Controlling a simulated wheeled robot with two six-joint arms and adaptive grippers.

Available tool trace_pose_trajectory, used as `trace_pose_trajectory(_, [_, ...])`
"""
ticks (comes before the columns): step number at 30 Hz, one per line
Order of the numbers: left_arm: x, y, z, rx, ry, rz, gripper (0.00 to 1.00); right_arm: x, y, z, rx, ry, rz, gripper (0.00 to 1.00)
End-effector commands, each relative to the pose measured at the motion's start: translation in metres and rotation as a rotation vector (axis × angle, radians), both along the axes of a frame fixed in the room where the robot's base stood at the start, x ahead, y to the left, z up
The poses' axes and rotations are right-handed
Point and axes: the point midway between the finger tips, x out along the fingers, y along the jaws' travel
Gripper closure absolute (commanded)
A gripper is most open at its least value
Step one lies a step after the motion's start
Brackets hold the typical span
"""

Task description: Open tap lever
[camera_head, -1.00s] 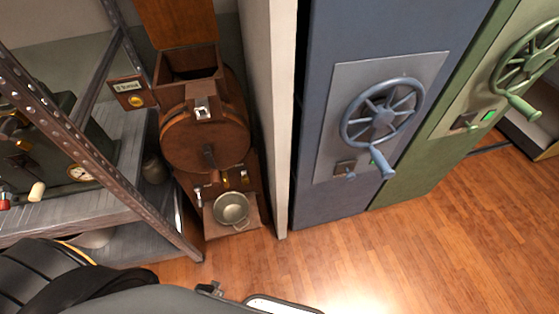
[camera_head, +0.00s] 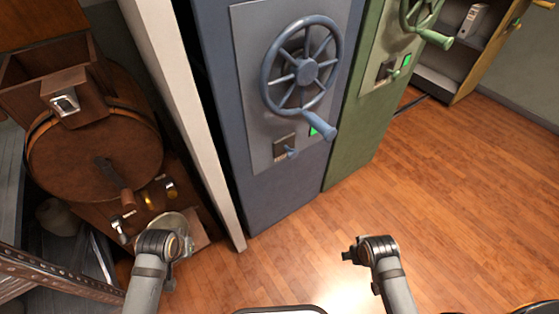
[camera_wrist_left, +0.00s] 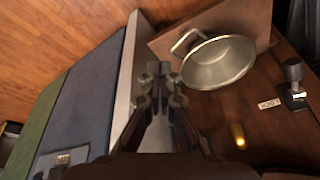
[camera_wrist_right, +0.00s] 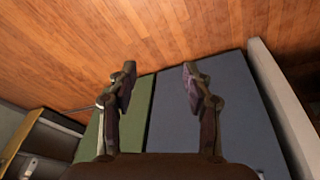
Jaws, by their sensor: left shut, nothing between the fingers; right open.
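A brown wooden barrel-shaped machine (camera_head: 95,150) stands at the left in the head view, with small metal and brass fittings low on its front. One silver fitting (camera_head: 171,189) and a brass one (camera_head: 148,200) show there. The left wrist view shows a dark-topped metal tap-like fitting (camera_wrist_left: 294,84) and a brass knob (camera_wrist_left: 238,136). I cannot tell for sure which is the tap lever. My left gripper (camera_wrist_left: 161,70) is shut and empty, beside the metal pot (camera_wrist_left: 219,63) and apart from the fittings. My right gripper (camera_wrist_right: 158,72) is open and empty, above the floor.
A white partition (camera_head: 180,115) stands right of the machine. Beyond it are a blue safe (camera_head: 230,190) and a green safe (camera_head: 350,150), both with wheel handles. A metal shelf frame (camera_head: 60,275) is at lower left. The wooden floor (camera_head: 470,180) at right is clear.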

Motion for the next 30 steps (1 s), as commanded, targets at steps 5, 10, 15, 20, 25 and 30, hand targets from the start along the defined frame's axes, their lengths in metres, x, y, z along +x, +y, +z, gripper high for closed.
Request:
trace_pose_trajectory(5, [0.035,0.002,0.048,-0.050,-0.042,0.098,1.00,-0.004,0.000,-0.038,0.006,0.019,-0.004,0.49])
trace_pose_trajectory(10, [0.068,0.013,0.086,-0.094,-0.049,0.221,1.00,-0.013,-0.003,-0.091,0.012,0.050,-0.014,0.49])
trace_pose_trajectory(15, [0.102,0.035,0.130,-0.134,-0.057,0.380,1.00,-0.035,-0.008,-0.156,0.019,0.088,-0.028,0.49])
trace_pose_trajectory(20, [0.127,0.058,0.173,-0.168,-0.063,0.534,1.00,-0.063,-0.012,-0.207,0.025,0.118,-0.040,0.49])
trace_pose_trajectory(25, [0.134,0.068,0.191,-0.188,-0.063,0.607,1.00,-0.077,-0.013,-0.227,0.027,0.128,-0.045,0.49])
trace_pose_trajectory(30, [0.135,0.067,0.184,-0.190,-0.060,0.609,1.00,-0.073,-0.011,-0.224,0.029,0.125,-0.045,0.49])
